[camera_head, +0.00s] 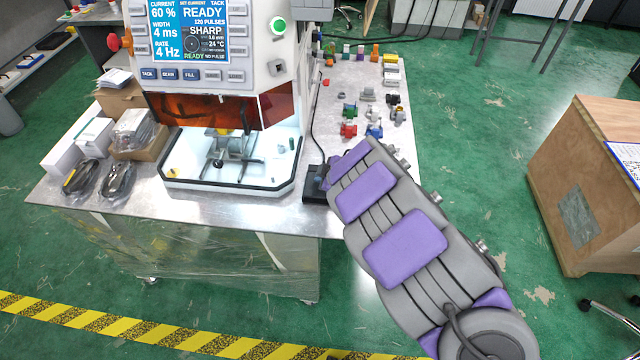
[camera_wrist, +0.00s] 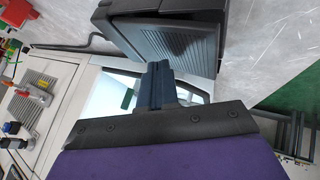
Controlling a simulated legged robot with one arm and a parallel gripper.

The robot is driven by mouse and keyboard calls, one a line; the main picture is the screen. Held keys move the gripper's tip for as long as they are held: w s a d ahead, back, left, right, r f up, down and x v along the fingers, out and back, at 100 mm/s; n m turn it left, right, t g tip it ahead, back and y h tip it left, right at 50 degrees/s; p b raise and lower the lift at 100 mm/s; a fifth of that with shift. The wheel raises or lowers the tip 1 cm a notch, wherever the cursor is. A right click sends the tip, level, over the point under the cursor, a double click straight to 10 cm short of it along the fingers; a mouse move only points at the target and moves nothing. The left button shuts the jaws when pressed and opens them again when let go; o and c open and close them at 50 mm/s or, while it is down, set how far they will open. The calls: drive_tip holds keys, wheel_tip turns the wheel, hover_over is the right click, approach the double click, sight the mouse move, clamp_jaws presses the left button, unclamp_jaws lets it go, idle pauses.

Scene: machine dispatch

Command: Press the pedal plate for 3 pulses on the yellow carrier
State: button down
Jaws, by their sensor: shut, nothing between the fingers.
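The pedal (camera_head: 314,186) is a black block on the metal table, right of the machine's lit chamber, partly hidden by my arm. In the wrist view its dark ribbed plate (camera_wrist: 185,42) fills the top middle. My gripper (camera_wrist: 158,72) is shut and empty, its fingertips close to the plate's lower edge; I cannot tell whether they touch it. The welding machine (camera_head: 215,45) has a screen reading READY, 60 %, 4 ms, 4 Hz, 120 PULSES. A small yellow piece (camera_head: 222,131) shows at the fixture in the chamber; I cannot tell if it is the yellow carrier.
Several small coloured parts (camera_head: 360,115) stand on the table's right side, beyond my arm. Boxes and bagged cables (camera_head: 117,178) lie at the left. A black cable (camera_head: 318,130) runs to the pedal. A wooden crate (camera_head: 562,185) stands at the right; green floor lies between.

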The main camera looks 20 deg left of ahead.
drive_tip(key=shift+s+f, duration=0.1)
drive_tip(key=shift+f, duration=0.55)
idle(0.8)
drive_tip(key=shift+r+p, duration=1.1)
drive_tip(key=shift+p, duration=0.2)
drive_tip(key=shift+w, duration=0.2)
drive_tip(key=r+p, duration=0.1)
drive_tip(key=p, duration=0.1)
drive_tip(key=r+p, duration=0.4)
drive_tip(key=shift+w, duration=0.25)
idle(2.1)
